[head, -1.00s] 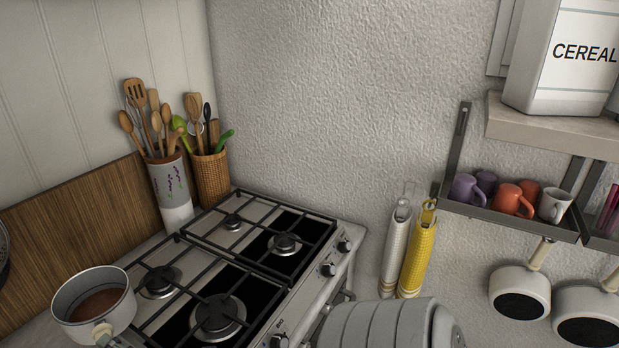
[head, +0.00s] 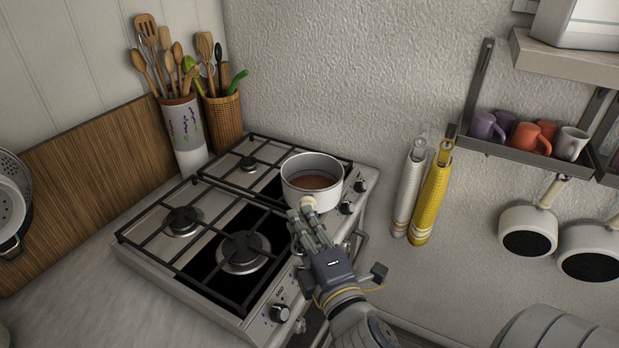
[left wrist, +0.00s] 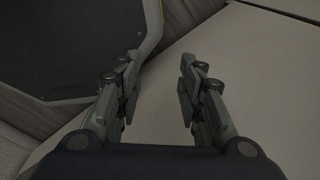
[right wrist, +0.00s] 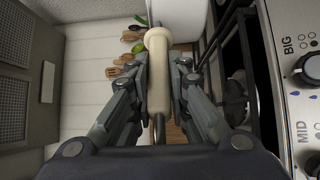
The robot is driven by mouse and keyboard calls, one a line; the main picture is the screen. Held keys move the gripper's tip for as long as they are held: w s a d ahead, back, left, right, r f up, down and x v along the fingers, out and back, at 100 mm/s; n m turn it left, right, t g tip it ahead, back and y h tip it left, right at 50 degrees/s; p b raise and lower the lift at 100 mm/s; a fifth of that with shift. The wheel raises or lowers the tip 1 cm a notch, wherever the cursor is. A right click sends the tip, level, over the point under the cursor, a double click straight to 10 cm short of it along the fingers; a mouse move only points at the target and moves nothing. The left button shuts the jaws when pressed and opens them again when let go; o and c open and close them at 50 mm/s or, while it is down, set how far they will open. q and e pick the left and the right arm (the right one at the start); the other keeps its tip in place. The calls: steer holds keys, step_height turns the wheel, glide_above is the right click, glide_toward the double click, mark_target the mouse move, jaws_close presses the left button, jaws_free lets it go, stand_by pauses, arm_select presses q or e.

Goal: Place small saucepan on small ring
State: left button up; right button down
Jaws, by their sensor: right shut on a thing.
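The small saucepan (head: 330,190), white outside with reddish-brown contents, appears upright over the far right burner area of the gas hob in the head view. It hides that burner, and I cannot tell whether it touches the grate. My right gripper (head: 307,217) is shut on its cream handle, which also shows between the fingers in the right wrist view (right wrist: 160,70). The smallest visible ring (head: 248,163) is at the back left of the hob, bare, left of the pan. My left gripper (left wrist: 157,85) is open and empty in the left wrist view.
A larger burner (head: 243,252) and a medium burner (head: 184,221) are bare. Utensil holders (head: 186,135) stand behind the hob. Yellow and silver rolls (head: 430,195) are right of it. Pans (head: 527,230) hang under the mug shelf (head: 510,155). The left counter is mostly clear.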

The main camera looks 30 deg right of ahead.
mark_target(287, 173)
steer(key=shift+w+d+r+p, duration=0.2)
steer(key=shift+w+d+p, duration=0.05)
steer(key=shift+w+d, duration=0.25)
steer(key=shift+w+d+r+p, duration=0.15)
steer(key=shift+w+d+p, duration=0.05)
steer(key=shift+w+d, duration=0.25)
steer(key=w+d+p, duration=0.1)
steer(key=w, duration=0.3)
steer(key=w+d+f+p, duration=0.1)
steer(key=w, duration=0.3)
steer(key=w+d+p, duration=0.1)
steer(key=w, duration=0.3)
steer(key=shift+w+d+f, duration=0.15)
steer(key=shift+d+f, duration=0.15)
steer(key=shift+w, duration=0.25)
steer(key=shift+f, duration=1.95)
